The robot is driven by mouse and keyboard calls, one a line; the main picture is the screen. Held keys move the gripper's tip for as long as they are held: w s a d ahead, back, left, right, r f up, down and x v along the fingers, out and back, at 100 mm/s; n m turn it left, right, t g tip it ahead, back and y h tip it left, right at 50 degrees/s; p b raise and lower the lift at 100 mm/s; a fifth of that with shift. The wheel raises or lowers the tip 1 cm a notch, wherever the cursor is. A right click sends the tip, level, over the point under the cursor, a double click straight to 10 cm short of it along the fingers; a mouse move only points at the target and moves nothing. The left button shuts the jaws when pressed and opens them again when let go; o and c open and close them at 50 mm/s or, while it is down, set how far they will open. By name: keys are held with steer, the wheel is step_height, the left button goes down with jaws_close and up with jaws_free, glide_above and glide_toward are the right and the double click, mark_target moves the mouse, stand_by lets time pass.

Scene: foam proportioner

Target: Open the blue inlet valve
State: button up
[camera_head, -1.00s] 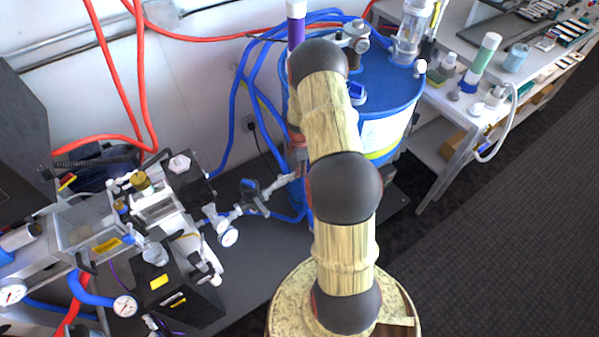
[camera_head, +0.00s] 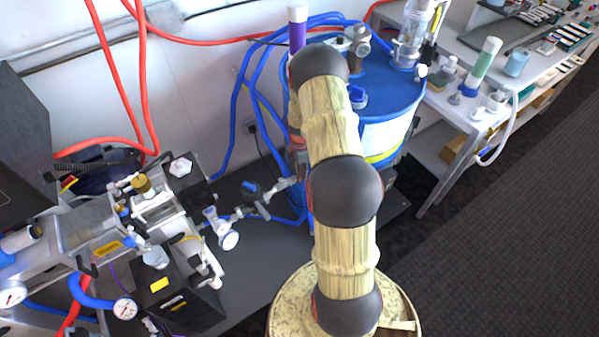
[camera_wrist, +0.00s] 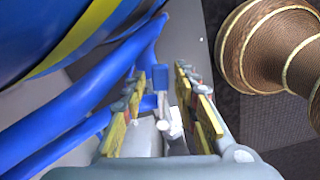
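The inlet valve with a small blue handle (camera_head: 250,188) sits on the metal pipe between the pump unit and the drum in the head view. In the wrist view a small blue upright piece (camera_wrist: 160,77), which looks like that handle, shows ahead between the fingertips, with grey metal fittings below it. My gripper (camera_wrist: 161,84) has its two yellow-and-grey fingers apart, one on each side of this piece. I cannot tell whether they touch it.
The blue drum (camera_head: 392,88) stands behind my arm and fills the upper left of the wrist view. Blue hoses (camera_wrist: 75,130) run close to the left finger. A pressure gauge (camera_head: 230,241) and the pump unit (camera_head: 160,215) are left of the valve. A workbench (camera_head: 460,117) stands right.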

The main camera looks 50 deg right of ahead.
steer(key=shift+o, duration=0.2)
step_height(320, 180, up, 12)
stand_by(0.6)
steer(key=shift+c, duration=0.2)
